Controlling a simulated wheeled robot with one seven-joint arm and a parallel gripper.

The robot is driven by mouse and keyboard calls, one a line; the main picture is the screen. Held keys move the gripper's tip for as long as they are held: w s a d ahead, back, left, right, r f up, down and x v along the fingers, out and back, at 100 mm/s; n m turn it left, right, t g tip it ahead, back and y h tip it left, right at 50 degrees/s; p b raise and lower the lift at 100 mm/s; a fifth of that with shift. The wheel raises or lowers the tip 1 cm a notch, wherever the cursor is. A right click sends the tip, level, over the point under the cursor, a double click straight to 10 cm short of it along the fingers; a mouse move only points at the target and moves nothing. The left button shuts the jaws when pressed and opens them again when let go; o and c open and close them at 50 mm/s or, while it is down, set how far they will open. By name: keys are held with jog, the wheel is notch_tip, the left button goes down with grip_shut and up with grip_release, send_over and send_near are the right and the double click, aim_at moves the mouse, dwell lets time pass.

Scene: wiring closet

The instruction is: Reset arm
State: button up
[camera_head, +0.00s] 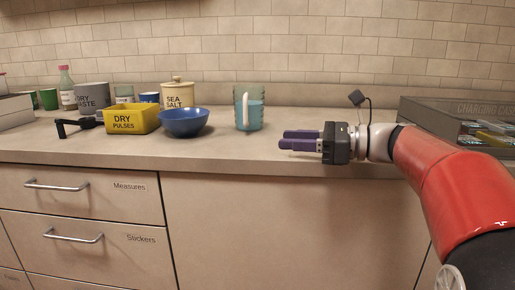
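My gripper (300,140) is at the centre right, at the level of the countertop's front edge. Its two purple fingers point left, and a narrow gap shows between them. I see nothing held between the fingers. My red arm reaches in from the lower right and stretches level to the left.
The countertop (225,152) holds a blue bowl (184,122), a yellow "DRY PULSES" bin (131,119), a "SEA SALT" canister (177,93), a grey "DRY WASTE" bin (92,96) and a black tool (78,126). Drawers (85,190) below look shut.

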jog(key=s+a+f+n+g+h, duration=0.1)
jog(key=s+f+n+h, duration=0.7)
jog(key=s+f, duration=0.55)
jog(key=s+d+f+n+t+h, duration=0.1)
jog(key=s+d+f+n+h, duration=0.7)
jog(key=s+f+n, duration=0.2)
jog(key=shift+d+f+n+t+h, duration=0.35)
jog(key=shift+f+n, duration=0.7)
jog(key=shift+n, duration=0.25)
jog(key=shift+s, duration=0.1)
